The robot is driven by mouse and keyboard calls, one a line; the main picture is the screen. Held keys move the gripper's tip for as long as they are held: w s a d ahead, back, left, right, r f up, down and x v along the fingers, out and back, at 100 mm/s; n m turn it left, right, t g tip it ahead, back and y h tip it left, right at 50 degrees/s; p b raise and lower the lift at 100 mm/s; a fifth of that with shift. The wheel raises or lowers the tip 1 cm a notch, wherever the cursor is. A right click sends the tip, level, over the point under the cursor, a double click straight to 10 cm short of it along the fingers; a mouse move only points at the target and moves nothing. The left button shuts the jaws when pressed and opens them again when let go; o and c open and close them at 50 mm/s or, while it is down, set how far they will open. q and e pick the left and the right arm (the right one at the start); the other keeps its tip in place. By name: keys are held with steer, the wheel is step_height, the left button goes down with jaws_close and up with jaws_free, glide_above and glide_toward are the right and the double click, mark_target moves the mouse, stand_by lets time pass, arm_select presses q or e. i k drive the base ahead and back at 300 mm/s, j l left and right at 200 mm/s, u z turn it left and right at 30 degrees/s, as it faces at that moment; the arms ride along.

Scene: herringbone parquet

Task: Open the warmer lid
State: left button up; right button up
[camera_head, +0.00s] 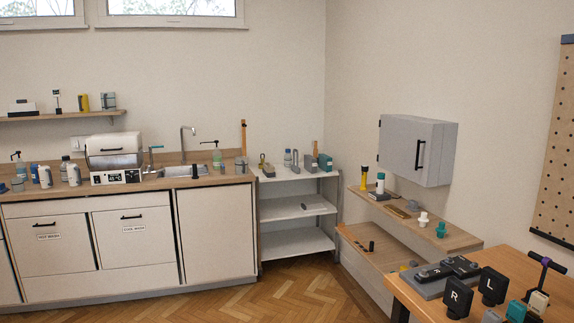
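A white and grey box-shaped appliance (115,160), which looks like the warmer, stands on the left counter beside the sink. It has a control panel with small dark displays (116,177) along its lower front. Its rounded upper part, which looks like the lid (112,142), sits over the body and has a dark bar across its front. The lid appears down, but it is small and far off, so I cannot be sure. Neither of my grippers is in view.
The wooden counter (215,179) holds bottles and jars on both sides of the appliance. A tap (188,138) stands to its right. A white shelf unit (296,214), wall cabinet (416,149) and cluttered table (405,284) lie rightward. The parquet floor (280,296) before the counter is clear.

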mark_target(124, 142)
steer(key=i+j+u, duration=0.55)
steer(key=i, duration=0.25)
steer(key=i+j+u, duration=0.25)
steer(key=i, duration=0.75)
steer(key=i+u, duration=0.3)
steer(key=i, duration=0.65)
steer(key=i+z, duration=0.1)
steer(key=i, duration=0.35)
steer(key=i+z, duration=0.1)
steer(key=i, duration=0.4)
steer(key=i+j+z, duration=0.1)
steer(key=i, duration=0.35)
steer(key=i+j, duration=0.2)
steer(key=i, duration=0.3)
steer(key=i+j+z, duration=0.15)
steer(key=i, duration=0.3)
steer(key=i+j+z, duration=0.1)
steer(key=i, duration=0.35)
